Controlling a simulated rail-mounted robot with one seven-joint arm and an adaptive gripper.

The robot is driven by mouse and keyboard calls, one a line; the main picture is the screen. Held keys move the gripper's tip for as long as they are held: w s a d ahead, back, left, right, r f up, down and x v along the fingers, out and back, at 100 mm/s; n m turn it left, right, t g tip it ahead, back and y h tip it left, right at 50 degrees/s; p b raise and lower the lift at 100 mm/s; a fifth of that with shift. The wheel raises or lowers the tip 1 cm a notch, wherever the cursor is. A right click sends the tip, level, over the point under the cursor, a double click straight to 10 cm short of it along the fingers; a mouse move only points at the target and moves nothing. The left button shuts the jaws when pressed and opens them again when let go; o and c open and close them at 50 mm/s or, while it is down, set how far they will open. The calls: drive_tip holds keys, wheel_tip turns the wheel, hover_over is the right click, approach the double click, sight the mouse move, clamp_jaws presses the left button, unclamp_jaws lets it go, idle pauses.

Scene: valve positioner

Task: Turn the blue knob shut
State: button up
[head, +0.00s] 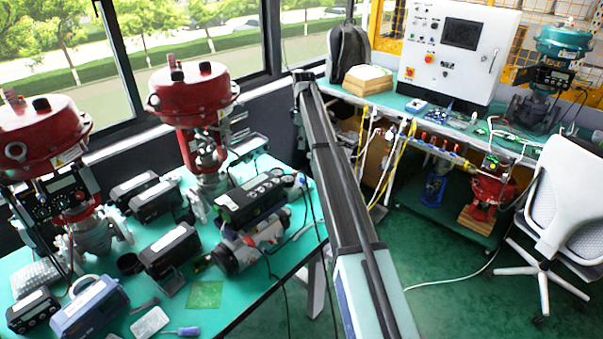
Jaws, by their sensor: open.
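A small blue part (301,179) shows at the right end of the black and silver device assembly on the green table; it looks like the blue knob, but it is too small to tell its turn position. The long black device (250,196) lies beside it, with a silver cylindrical body (237,254) in front. My gripper is not in this view, so its distance from the knob does not show.
Two red valve actuators (194,95) (42,135) stand on the green table (262,285). Black boxes (170,250) and a blue-handled screwdriver (188,331) lie there too. A long dark beam crosses the middle. Right are a workbench (385,95) and white chair (570,190).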

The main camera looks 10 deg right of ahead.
sight(304, 178)
wheel_tip(304, 178, down, 17)
drive_tip(key=p, duration=0.4)
drive_tip(key=shift+f+p, duration=0.2)
drive_tip(key=shift+p, duration=0.1)
clamp_jaws()
